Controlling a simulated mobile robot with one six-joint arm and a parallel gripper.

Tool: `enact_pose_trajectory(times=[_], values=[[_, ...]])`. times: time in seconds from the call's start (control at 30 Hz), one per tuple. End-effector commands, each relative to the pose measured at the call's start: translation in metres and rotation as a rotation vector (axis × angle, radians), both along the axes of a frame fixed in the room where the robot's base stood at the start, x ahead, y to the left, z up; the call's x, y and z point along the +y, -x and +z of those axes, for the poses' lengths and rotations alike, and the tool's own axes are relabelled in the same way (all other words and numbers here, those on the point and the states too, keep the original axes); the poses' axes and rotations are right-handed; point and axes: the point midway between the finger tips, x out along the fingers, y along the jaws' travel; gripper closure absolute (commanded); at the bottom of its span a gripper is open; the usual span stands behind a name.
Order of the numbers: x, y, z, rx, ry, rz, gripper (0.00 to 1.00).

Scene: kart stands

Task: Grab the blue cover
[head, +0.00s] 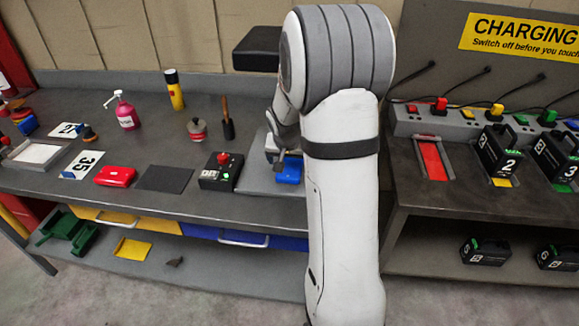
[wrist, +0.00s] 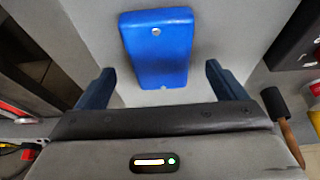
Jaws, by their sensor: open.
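My gripper (wrist: 158,88) is open, with one dark finger on each side of the cover's near end and a gap on both sides. In the head view my gripper (head: 284,155) is down over the plate, mostly hidden behind my arm.
A black box with a red button (head: 221,172) stands left of the plate. A dark mat (head: 164,179) and a red case (head: 115,176) lie farther left. The charging bench (head: 437,190) is to the right.

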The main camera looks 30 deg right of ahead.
Motion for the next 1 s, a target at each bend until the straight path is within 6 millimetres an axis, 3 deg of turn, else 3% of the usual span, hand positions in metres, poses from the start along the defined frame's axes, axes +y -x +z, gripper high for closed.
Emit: enact_pose_trajectory(times=[0.2, 0.47, 1.0], values=[[-0.004, -0.007, -0.023, 0.002, -0.001, 0.001, 0.09], [-0.005, -0.008, -0.024, 0.0, 0.0, 0.002, 0.09], [-0.004, -0.008, -0.024, 0.0, 0.0, 0.003, 0.53]])
